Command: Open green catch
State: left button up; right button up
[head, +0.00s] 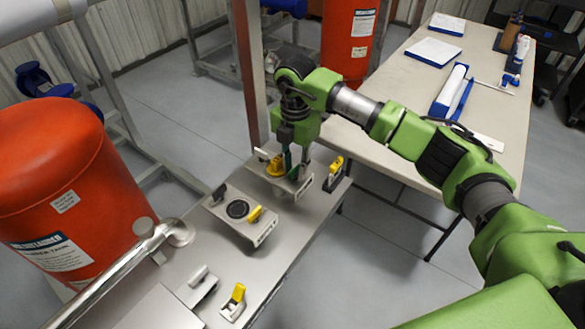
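My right gripper (293,163) points down over a metal plate with catches (280,184) at the far end of the grey bench. Dark green parts show at its fingertips. I cannot tell which of these belong to the green catch and which to the fingers. The gripper hides most of that spot, so whether the catch is open or shut, or touched, is unclear. A yellow catch (276,165) sits just left of the fingertips. My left gripper is not in view.
A second plate (238,212) with a round dark port, a black catch and a yellow catch (255,214) lies nearer. More latches (234,302) stand at the front. A metal post (250,80) rises behind the gripper. An orange tank (70,190) stands left; a table (500,110) stands right.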

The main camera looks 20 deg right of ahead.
jog(key=shift+r+p, duration=2.05)
jog(key=shift+r, duration=1.35)
jog(key=shift+n, duration=0.3)
jog(key=shift+n+b, duration=0.6)
jog(key=shift+n, duration=0.5)
jog(key=n, duration=0.2)
jog(key=shift+r+n+b, duration=0.2)
jog(key=shift+n+b, duration=0.1)
jog(key=shift+b, duration=0.05)
jog(key=shift+r+n, duration=0.2)
jog(key=shift+n, duration=0.5)
